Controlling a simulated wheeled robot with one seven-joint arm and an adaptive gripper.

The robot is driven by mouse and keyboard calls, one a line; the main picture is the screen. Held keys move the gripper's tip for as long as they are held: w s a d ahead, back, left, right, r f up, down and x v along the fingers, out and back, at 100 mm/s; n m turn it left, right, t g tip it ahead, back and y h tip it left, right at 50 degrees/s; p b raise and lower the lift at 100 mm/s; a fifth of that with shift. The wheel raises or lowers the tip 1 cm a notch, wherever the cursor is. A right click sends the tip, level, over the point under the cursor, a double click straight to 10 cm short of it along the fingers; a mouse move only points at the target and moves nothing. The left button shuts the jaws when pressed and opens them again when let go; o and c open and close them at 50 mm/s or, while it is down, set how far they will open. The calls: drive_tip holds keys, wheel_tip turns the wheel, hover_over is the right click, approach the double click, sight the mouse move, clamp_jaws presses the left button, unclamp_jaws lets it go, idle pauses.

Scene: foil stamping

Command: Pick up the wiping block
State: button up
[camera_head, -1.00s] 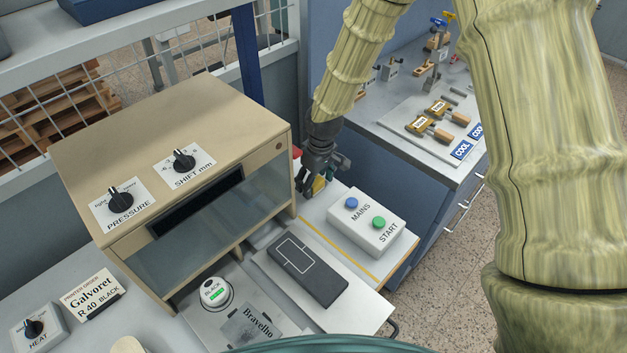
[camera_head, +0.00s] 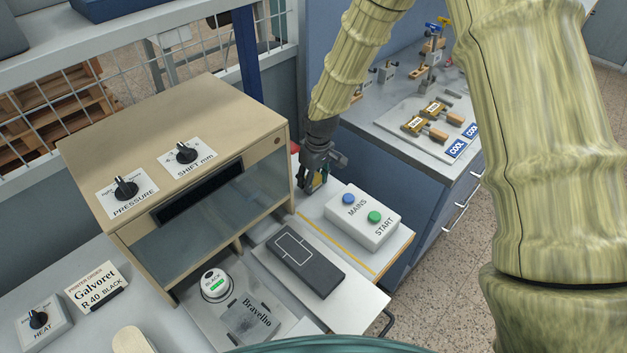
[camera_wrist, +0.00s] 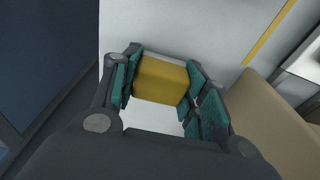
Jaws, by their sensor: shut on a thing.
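The wiping block (camera_wrist: 161,80) is a yellow block with a pale grey edge, seen between my fingers in the wrist view. My gripper (camera_wrist: 160,90) is shut on it, with teal finger pads on both sides of it. In the head view my gripper (camera_head: 316,184) is beside the press housing, over the far end of the white surface, and only a little yellow shows between the fingers. I cannot tell whether the block touches the surface below.
The beige press housing (camera_head: 170,130) stands close on the left of my gripper. The box with MAINS and START buttons (camera_head: 362,217) is just to the right. A dark rectangular block (camera_head: 297,260) lies in front. A bench with stamps (camera_head: 420,150) is behind right.

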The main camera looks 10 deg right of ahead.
wheel_tip(320, 180, up, 18)
drive_tip(key=b, duration=0.4)
idle(0.3)
drive_tip(key=shift+o, duration=0.8)
drive_tip(key=shift+d+r, duration=0.1)
drive_tip(key=shift+c, duration=0.4)
